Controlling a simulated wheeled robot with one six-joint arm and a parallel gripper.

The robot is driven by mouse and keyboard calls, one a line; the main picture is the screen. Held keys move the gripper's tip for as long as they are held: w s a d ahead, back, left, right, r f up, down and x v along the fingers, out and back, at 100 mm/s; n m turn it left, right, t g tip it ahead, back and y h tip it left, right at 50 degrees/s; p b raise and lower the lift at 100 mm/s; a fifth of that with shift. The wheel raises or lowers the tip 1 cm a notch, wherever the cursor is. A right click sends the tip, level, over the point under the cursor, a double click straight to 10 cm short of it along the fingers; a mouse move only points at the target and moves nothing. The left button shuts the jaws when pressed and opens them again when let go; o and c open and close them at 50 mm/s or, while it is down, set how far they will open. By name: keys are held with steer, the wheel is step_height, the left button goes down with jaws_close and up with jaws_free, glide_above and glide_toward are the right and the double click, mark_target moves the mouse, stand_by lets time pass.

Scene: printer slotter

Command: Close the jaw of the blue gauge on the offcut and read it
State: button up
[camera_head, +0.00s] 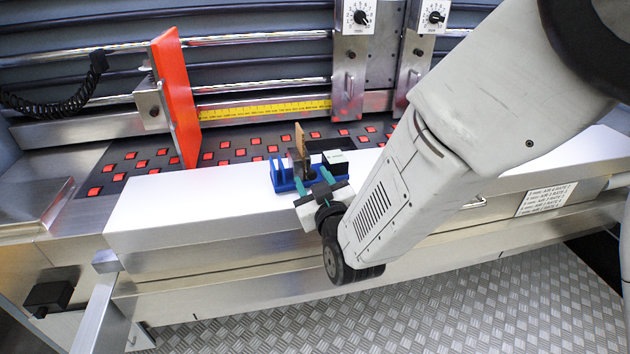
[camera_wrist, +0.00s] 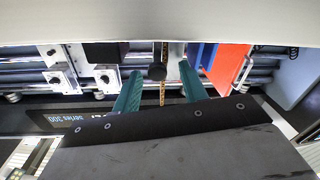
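The blue gauge (camera_head: 283,178) sits on the white bench top, with upright blue posts at its left and a black block with a pale label (camera_head: 334,157) at its right. The brown offcut (camera_head: 300,141) stands upright, edge-on, in the gauge. In the wrist view the offcut (camera_wrist: 164,60) is a narrow corrugated strip, with a round black knob (camera_wrist: 157,72) in front of it. My gripper (camera_head: 312,180) is at the gauge's near side. Its teal fingers (camera_wrist: 160,74) are apart on either side of the knob, with gaps showing. The jaw's contact with the offcut is unclear.
An orange upright plate (camera_head: 174,95) stands behind and left of the gauge. A yellow ruler (camera_head: 264,109) runs along the machine behind. A dark bed with red squares (camera_head: 235,150) lies beyond the white bench top (camera_head: 160,205), which is clear to the left.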

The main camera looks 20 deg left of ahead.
steer(key=v, duration=0.8)
steer(key=shift+w, duration=0.15)
stand_by(2.7)
